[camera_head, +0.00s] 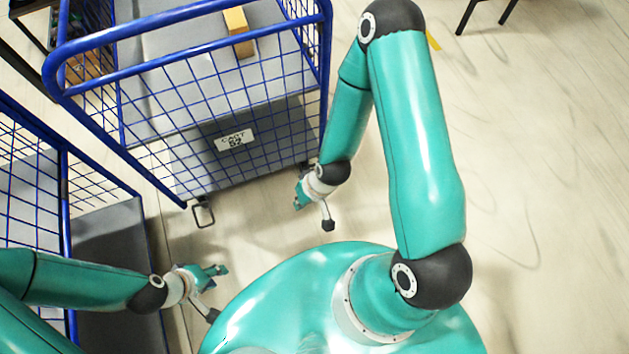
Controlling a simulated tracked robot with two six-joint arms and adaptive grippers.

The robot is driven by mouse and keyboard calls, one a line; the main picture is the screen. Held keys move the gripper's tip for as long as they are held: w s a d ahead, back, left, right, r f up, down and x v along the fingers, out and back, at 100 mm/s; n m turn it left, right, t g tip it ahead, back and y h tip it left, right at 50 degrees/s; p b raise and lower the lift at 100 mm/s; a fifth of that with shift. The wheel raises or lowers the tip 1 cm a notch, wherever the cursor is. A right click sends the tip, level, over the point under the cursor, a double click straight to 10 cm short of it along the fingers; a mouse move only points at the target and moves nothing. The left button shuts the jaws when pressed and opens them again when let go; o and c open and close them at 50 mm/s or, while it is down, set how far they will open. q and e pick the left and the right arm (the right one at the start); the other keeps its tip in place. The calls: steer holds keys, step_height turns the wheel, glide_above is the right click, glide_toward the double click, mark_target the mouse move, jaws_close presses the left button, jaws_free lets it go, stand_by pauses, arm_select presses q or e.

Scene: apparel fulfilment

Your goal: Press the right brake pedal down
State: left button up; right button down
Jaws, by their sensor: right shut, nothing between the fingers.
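The blue wire cart (190,66) bears a sign (235,140) that seems to read "CART 82". A dark pedal loop (203,214) sticks out under its near left corner. The right brake pedal is mostly hidden behind my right wrist at the cart's near right corner; only a small dark part (305,166) seems to show. My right gripper (299,202) is shut and empty, low beside that corner, in front of the pedal area. I cannot tell whether it touches the pedal. My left gripper (220,270) is at lower left, apart from the cart; its finger opening is unclear.
A cardboard-coloured box (239,32) lies in the cart. A second blue wire cart (62,190) stands at the left, close to my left arm. Dark furniture legs (487,14) show at the top right. The floor (545,180) on the right is clear.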

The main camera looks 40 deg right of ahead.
steer(key=w+d+f+t+h+b, duration=0.1)
steer(key=w+d+f+b, duration=0.2)
steer(key=d+f+b, duration=0.2)
steer(key=w+d+f+t+h+b, duration=0.2)
steer(key=w+d+f+b, duration=0.2)
steer(key=f+b, duration=0.5)
steer(key=w+d+f+t+h+b, duration=0.1)
steer(key=w+d+f+b, duration=0.3)
steer(key=f, duration=0.7)
steer(key=d+b, duration=0.2)
steer(key=b, duration=0.2)
steer(key=shift+m+h, duration=0.3)
steer(key=shift+h, duration=0.1)
steer(key=shift+f, duration=0.15)
steer(key=b+x, duration=0.4)
steer(key=x, duration=0.5)
steer(key=shift+w+f, duration=0.2)
step_height(320, 180, down, 3)
steer(key=shift+r+b, duration=0.2)
steer(key=shift+b, duration=0.4)
steer(key=shift+s+f+b, duration=0.15)
steer(key=shift+f+b, duration=0.15)
steer(key=shift+f, duration=0.45)
